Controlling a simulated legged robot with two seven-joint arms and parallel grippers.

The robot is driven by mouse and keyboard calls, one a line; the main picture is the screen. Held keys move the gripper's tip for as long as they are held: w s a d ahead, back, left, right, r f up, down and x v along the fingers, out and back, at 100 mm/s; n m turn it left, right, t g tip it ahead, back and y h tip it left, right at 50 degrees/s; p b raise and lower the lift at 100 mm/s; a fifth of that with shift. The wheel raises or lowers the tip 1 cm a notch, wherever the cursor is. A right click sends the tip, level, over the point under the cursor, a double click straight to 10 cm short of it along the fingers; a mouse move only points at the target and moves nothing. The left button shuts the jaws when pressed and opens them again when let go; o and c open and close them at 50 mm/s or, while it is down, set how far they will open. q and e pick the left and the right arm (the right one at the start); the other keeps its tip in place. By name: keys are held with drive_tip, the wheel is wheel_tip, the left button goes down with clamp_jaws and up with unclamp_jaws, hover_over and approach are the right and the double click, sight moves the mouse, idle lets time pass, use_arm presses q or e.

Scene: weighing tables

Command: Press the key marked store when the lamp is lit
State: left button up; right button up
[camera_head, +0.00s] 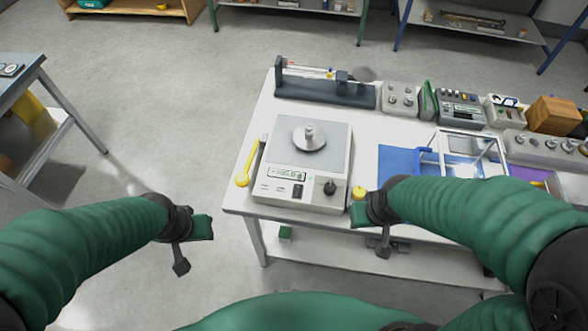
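A white balance (302,165) stands at the left front of the table. A small metal weight (309,138) sits on its round pan. Its lit display (286,173) shows digits too small to read surely. Below the display are small marks and a black switch (297,191); a dark knob (329,187) is to the right. I cannot read which key says store, nor tell whether a lamp is lit. My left gripper (191,247) is open and empty, left of the table. My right gripper (371,232) is open and empty at the table's front edge, right of the balance.
A yellow spoon-like tool (248,165) lies left of the balance; a yellow round piece (359,193) is right of it. A dark rail device (325,90), a weight block (400,98) and a clear-sided case (468,150) stand behind and right. Floor left of the table is clear.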

drive_tip(key=shift+d, duration=0.45)
clamp_jaws()
drive_tip(key=shift+a, duration=0.45)
drive_tip(key=shift+d, duration=0.2)
idle(0.3)
